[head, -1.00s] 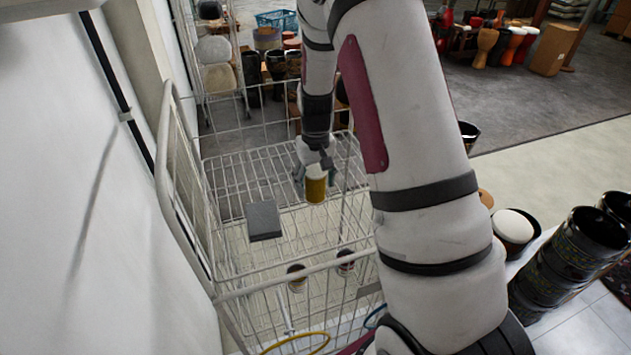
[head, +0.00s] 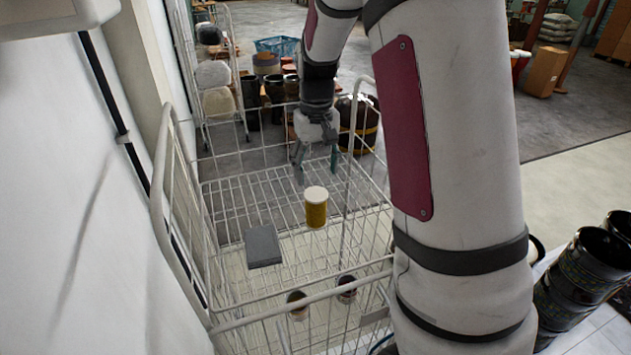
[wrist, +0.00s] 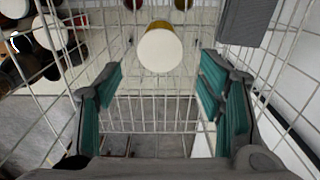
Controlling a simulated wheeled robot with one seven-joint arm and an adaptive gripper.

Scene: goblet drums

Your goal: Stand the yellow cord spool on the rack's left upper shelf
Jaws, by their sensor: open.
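The yellow cord spool (head: 316,214), with a white top, stands upright on the upper wire shelf of the rack (head: 262,190). It also shows in the wrist view (wrist: 160,50), its white end facing the camera. My gripper (head: 317,168) is open and empty, behind and above the spool in the head view. In the wrist view the teal-padded fingers (wrist: 160,85) are spread wide, with the spool beyond them and clear of both.
A dark grey box (head: 263,246) lies left of the spool, towards the front. Two dark-topped spools (head: 298,305) (head: 346,289) stand lower in the rack. Wire rails and a white wall (head: 60,200) bound the left. Bare shelf lies behind the spool.

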